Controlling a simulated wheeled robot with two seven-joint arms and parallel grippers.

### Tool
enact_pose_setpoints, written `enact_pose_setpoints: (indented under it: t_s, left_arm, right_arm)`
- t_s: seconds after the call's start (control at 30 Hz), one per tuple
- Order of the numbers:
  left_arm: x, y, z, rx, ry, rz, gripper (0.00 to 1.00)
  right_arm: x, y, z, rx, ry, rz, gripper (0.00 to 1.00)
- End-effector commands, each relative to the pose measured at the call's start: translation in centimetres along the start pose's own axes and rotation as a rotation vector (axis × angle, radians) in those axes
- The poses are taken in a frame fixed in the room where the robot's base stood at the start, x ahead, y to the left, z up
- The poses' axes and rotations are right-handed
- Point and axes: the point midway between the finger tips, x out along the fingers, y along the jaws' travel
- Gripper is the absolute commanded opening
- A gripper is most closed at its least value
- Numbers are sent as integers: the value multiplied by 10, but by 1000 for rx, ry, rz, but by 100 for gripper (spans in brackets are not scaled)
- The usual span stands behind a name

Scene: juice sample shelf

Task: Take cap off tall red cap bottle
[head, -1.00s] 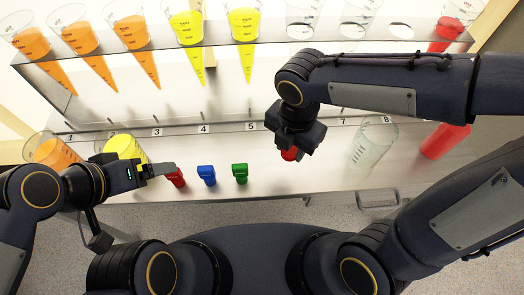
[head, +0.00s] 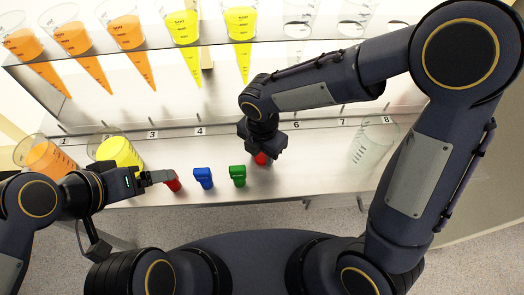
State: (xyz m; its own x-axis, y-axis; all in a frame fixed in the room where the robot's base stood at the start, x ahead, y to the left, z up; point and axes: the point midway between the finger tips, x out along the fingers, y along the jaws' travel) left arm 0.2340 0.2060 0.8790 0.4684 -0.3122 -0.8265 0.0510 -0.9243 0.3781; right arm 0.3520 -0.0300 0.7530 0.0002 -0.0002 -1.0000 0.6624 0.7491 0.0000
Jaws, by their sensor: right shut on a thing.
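A small red bottle (head: 173,182) is on the lower shelf at the left end of a short row, partly hidden by my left gripper (head: 160,178). The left fingers reach its top from the left; whether they are shut on it is hard to see. My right gripper (head: 262,150) points down over the shelf, right of the green bottle. It is shut on a small red thing (head: 261,159), mostly hidden by the gripper; I cannot tell if this is a cap alone or a whole bottle.
A blue bottle (head: 203,178) and a green bottle (head: 238,175) stand between my grippers. An orange beaker (head: 45,156) and a yellow beaker (head: 122,153) stand at left, a clear beaker (head: 370,145) at right. A rack (head: 270,37) of filled cones runs above. The shelf between green bottle and clear beaker looks mostly free.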

Motion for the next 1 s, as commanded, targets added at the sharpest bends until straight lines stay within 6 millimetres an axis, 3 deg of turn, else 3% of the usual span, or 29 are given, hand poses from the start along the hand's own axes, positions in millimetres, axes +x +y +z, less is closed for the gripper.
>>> enact_pose_setpoints:
  t_s: [0.2,0.23,0.37,0.77,1.0]
  left_arm:
    - [3,-1,2,0,0,0,88]
    - [2,-1,1,0,0,0,88]
    - [2,-1,1,0,0,0,88]
    - [-2,1,-1,0,0,0,88]
    - [-11,5,-6,0,0,0,88]
  right_arm:
    - [5,0,0,0,0,-1,8]
    - [3,0,0,0,0,0,39]
    - [3,0,0,0,0,0,56]
    - [-7,0,0,1,0,3,57]
    - [-54,1,0,1,-1,6,57]
